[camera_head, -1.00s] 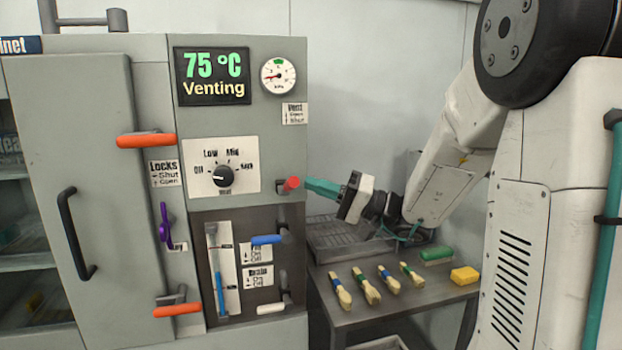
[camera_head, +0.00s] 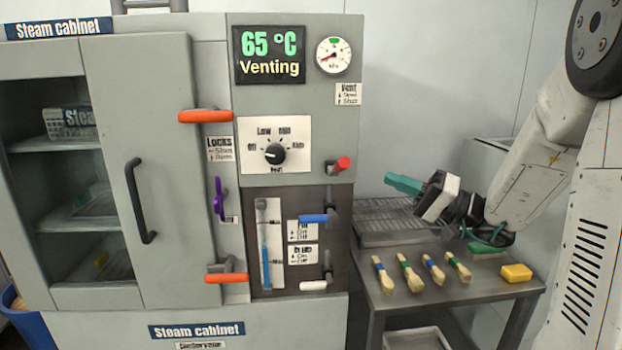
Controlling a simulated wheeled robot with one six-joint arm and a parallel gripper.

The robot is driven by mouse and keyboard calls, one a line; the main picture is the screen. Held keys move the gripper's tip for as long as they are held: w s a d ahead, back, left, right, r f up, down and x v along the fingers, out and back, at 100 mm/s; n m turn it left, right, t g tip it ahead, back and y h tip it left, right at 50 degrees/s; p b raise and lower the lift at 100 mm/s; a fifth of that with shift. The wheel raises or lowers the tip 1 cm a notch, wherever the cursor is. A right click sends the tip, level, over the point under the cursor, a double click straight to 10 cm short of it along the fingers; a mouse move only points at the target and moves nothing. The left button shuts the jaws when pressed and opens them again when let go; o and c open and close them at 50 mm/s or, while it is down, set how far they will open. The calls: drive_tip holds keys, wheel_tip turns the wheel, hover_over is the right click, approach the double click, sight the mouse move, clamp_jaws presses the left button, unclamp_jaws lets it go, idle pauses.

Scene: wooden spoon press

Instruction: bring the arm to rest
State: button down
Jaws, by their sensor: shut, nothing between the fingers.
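My gripper (camera_head: 403,183) has teal fingers, which are shut with nothing between them. It is in the air right of the steam cabinet, above the wire rack on the side table, and points left. The red vent handle (camera_head: 341,164) on the cabinet's control panel is left of the fingertips, with a gap between. My white arm (camera_head: 535,175) is bent and comes down from the upper right to the gripper.
The steam cabinet (camera_head: 160,190) fills the left; its display (camera_head: 270,55) reads 65 °C, Venting. Several wooden spoon-like pieces with coloured bands lie on the side table (camera_head: 400,302) beside a yellow block (camera_head: 516,272). A blue bin (camera_head: 22,318) stands lower left.

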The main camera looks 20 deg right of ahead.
drive_tip(key=s+a+f+m+g+h, duration=0.2)
drive_tip(key=s+a+f+g+h, duration=0.1)
drive_tip(key=s+a+f+g, duration=0.3)
drive_tip(key=s+a+f+m+g+h, duration=0.1)
drive_tip(key=s+a+f+g+h, duration=0.3)
drive_tip(key=s+g, duration=0.35)
drive_tip(key=s+r+n+t+h, duration=0.1)
drive_tip(key=s+n+h, duration=0.3)
drive_tip(key=s+h, duration=0.5)
drive_tip(key=shift+s+d+r+t+h, duration=0.2)
drive_tip(key=shift+s+r+t+h, duration=0.2)
drive_tip(key=shift+s, duration=1.35)
